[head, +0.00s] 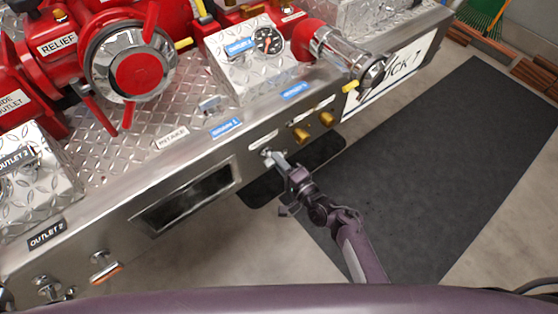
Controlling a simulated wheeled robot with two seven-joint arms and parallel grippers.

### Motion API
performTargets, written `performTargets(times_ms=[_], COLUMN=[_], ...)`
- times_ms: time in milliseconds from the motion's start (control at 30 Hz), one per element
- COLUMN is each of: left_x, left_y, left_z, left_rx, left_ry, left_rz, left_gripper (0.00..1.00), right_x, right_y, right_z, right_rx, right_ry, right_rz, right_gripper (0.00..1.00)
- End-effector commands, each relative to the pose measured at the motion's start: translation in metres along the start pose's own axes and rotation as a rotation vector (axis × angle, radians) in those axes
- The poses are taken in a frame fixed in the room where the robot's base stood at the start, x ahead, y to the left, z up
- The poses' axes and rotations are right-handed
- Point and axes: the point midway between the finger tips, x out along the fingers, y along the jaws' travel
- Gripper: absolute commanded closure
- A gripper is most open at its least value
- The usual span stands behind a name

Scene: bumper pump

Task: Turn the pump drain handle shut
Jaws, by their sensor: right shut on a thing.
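A small silver handle (267,153) sticks out from the front face of the metal bumper, below a small pale label that is too small to read. It is mostly hidden by my right gripper (276,160), so I cannot tell its exact angle. My right gripper is shut on this handle, and its arm reaches up from the lower right. My left gripper is not in view.
The steel bumper (85,238) runs diagonally, with a dark recess (185,197) left of the handle. Two brass knobs (327,118) sit close on the right. Another silver handle (103,266) is lower left. A dark mat (430,160) lies on open floor.

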Motion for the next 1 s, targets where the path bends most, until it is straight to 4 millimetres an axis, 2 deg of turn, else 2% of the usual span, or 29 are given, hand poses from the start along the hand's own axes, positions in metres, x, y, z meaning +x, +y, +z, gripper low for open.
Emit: performTargets(times_ms=[533, 567, 633, 900, 1000], left_x=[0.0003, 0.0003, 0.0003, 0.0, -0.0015], left_y=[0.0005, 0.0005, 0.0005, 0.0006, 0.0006], left_z=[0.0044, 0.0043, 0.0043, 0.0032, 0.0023], left_rx=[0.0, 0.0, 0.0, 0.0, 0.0], left_ry=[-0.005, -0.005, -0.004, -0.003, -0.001], left_rz=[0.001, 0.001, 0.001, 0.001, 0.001], left_gripper=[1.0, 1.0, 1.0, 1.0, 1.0], right_x=[-0.0002, -0.0002, -0.0002, -0.0007, -0.007], right_y=[0.0006, 0.0006, 0.0006, 0.0004, 0.0009], right_z=[0.0, 0.0, 0.0, -0.0001, 0.0], right_rx=[0.025, 0.025, 0.024, 0.024, 0.024], right_ry=[0.0, 0.0, 0.0, 0.0, 0.0], right_rz=[0.001, 0.001, 0.001, 0.001, 0.002], right_gripper=[1.0, 0.78, 0.69, 0.67, 0.67])
